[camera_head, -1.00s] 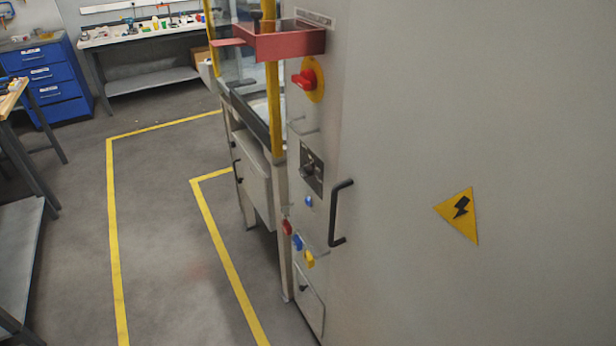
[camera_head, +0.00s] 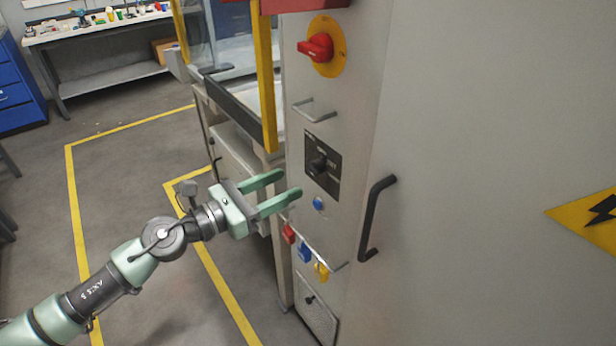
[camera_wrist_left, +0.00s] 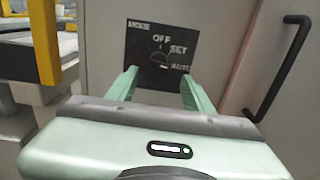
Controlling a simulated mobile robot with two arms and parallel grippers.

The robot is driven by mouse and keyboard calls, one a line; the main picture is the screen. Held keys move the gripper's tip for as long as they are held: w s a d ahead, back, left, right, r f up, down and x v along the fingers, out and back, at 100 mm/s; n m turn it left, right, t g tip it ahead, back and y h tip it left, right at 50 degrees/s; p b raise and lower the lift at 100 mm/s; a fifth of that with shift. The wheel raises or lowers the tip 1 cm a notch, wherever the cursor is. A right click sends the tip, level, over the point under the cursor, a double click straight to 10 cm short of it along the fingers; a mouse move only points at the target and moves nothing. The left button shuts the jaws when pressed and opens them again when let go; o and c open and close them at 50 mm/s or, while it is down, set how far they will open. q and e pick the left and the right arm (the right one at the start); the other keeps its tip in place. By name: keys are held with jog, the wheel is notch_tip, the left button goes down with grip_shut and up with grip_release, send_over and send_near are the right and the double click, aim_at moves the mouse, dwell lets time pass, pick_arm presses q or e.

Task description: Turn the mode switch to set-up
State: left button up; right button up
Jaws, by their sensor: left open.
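The mode switch is a dark knob (camera_head: 319,164) on a black square plate (camera_head: 331,182) on the grey cabinet front. In the left wrist view the plate (camera_wrist_left: 138,48) reads MODE, OFF, SET and a partly covered word like AUTO. The knob (camera_wrist_left: 160,61) sits below OFF; I cannot tell surely which word it points at. My left gripper (camera_head: 290,182) is open and empty, its pale green fingers pointing at the panel, left of and slightly below the knob in the head view. In the left wrist view the fingers (camera_wrist_left: 160,76) frame the plate's lower part, apparently short of it.
A red rotary switch (camera_head: 318,47) on a yellow disc is above. A blue button (camera_head: 318,204) and hanging red, blue and yellow padlocks (camera_head: 304,252) are below. A black door handle (camera_head: 373,218) sticks out to the right. A yellow post (camera_head: 265,75) stands left.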

aim_at(310, 171)
pick_arm(q)
jog(key=p+x, duration=0.1)
jog(key=x, duration=0.5)
jog(key=shift+w+d+r+p, duration=0.1)
jog(key=shift+w+p, duration=0.15)
jog(key=shift+p, duration=0.05)
jog(key=shift+w+d, duration=0.25)
jog(key=shift+d, duration=0.05)
jog(key=shift+c, duration=1)
grip_shut()
pick_arm(e)
jog(key=shift+w+a+r, duration=0.2)
jog(key=shift+a+r, duration=0.05)
jog(key=shift+r, duration=0.3)
jog(key=shift+w+a+r, duration=0.2)
jog(key=shift+r, duration=0.3)
